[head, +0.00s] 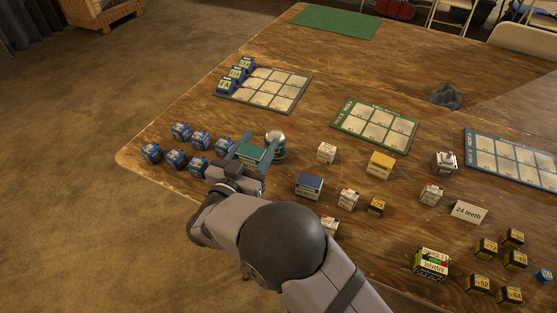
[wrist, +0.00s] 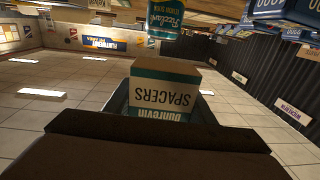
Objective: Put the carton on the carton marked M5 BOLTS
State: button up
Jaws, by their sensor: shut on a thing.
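My gripper (head: 250,158) is shut on a teal and tan carton (head: 251,154), near the table's left part. In the wrist view the carton (wrist: 163,88) shows the word SPACERS upside down, between the jaws. Whether its base touches the table is hard to tell. I cannot read M5 BOLTS on any carton. Similar-sized cartons to the right of my gripper are a white one (head: 326,153), a yellow one (head: 380,164) and a blue one with a white lower part (head: 309,186); their lettering is too small to read.
A round tin (head: 277,140) stands close to the right of the held carton; its label (wrist: 165,18) shows in the wrist view. Several blue boxes (head: 176,159) stand to the left. Gridded boards (head: 375,126) lie behind. Small cartons (head: 348,200) crowd the right front.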

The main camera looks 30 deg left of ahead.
aim_at(309, 187)
jog(key=w+d+r+m+h+p, duration=0.1)
jog(key=w+d+r+h, duration=0.1)
jog(key=w+d+r, duration=0.4)
jog(key=w+d+r+m+h+p, duration=0.1)
jog(key=d+r, duration=0.2)
jog(key=d, duration=0.4)
notch_tip(309, 187, down, 13)
jog(key=s+n+y, duration=0.1)
jog(key=shift+s+d+y+b, duration=0.2)
jog(key=shift+d+y+b, duration=0.15)
jog(key=shift+d+y, duration=0.1)
jog(key=shift+f, duration=0.2)
jog(key=o, duration=1)
jog(key=shift+o, duration=0.2)
jog(key=shift+r, duration=0.15)
